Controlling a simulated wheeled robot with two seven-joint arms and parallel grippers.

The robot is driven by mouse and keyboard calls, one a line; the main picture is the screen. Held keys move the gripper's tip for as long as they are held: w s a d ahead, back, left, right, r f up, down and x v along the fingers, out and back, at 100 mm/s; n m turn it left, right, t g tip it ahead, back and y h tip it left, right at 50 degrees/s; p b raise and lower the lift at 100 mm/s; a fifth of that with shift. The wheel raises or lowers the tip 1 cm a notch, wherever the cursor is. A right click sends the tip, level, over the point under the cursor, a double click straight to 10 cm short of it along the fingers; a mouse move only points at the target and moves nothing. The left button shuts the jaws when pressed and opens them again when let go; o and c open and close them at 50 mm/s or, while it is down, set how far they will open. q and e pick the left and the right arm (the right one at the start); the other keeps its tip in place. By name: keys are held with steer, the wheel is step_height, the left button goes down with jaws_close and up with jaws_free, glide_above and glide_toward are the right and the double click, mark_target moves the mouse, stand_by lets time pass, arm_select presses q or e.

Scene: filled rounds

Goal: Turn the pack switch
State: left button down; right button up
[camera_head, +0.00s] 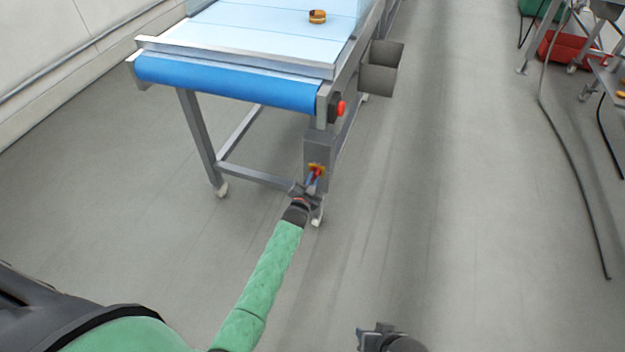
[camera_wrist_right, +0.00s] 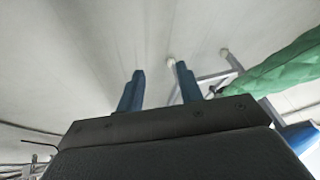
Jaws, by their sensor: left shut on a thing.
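The pack switch (camera_head: 317,171) is a small red handle on an orange-yellow plate, on the front of a grey box (camera_head: 318,148) fixed to the conveyor's near right leg. My left gripper (camera_head: 312,184) is at the switch and shut on its handle; the fingers partly hide the handle, and its exact angle is hard to tell. My right gripper (camera_head: 378,330) is low in the head view, well away from the switch. In the right wrist view its two blue fingers (camera_wrist_right: 159,88) stand apart with nothing between them.
The conveyor (camera_head: 225,82) has a blue belt end and a round filled item (camera_head: 317,17) on top. A red button (camera_head: 341,108) sits above the switch box. A grey bin (camera_head: 381,68) hangs on the conveyor's right side. Floor to the right is clear up to a black cable (camera_head: 572,150).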

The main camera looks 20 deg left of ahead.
steer(key=shift+s+f, duration=0.1)
steer(key=shift+f, duration=0.1)
arm_select(q)
steer(key=c, duration=1.5)
jaws_free()
steer(key=shift+o, duration=0.2)
